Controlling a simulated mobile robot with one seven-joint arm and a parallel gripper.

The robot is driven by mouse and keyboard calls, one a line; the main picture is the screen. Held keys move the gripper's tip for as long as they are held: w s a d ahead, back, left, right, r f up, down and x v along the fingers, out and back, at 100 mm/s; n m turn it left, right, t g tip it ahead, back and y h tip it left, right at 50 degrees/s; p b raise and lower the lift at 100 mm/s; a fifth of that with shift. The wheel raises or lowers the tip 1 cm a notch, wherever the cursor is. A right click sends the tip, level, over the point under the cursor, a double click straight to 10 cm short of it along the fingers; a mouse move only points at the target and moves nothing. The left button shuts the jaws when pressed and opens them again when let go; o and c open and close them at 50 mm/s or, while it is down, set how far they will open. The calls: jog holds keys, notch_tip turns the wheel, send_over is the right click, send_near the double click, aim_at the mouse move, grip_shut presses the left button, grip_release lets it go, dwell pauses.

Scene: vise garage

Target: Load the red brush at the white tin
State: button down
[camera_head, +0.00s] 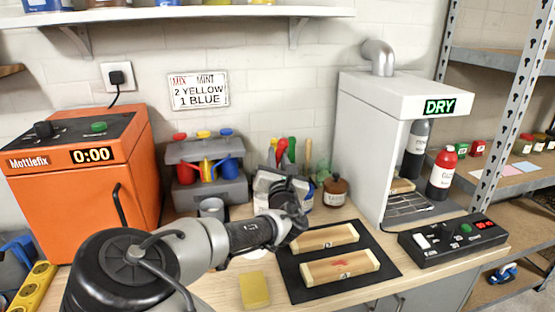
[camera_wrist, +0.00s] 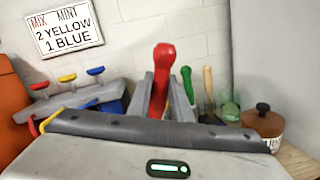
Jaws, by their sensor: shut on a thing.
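The red brush (camera_head: 281,150) shows its red handle standing up above my gripper (camera_head: 288,197). In the wrist view the red handle (camera_wrist: 163,62) rises between the two grey fingers (camera_wrist: 164,100), which are shut on it. The brush's lower end is hidden. A whitish container (camera_head: 264,186) stands behind my gripper, partly covered by it; I cannot tell whether it is the white tin. A pale round shape (camera_head: 256,253) shows on the bench below my forearm, mostly hidden.
Two wooden blocks (camera_head: 326,237) lie on a black mat (camera_head: 300,287), the front one with a red mark. A yellow sponge (camera_head: 254,290), grey can (camera_head: 211,208) and brown jar (camera_head: 335,190) are near. The orange mixer (camera_head: 85,170) and white dryer (camera_head: 365,135) flank the bench.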

jog(key=shift+r+p, duration=1.25)
jog(key=shift+r, duration=0.95)
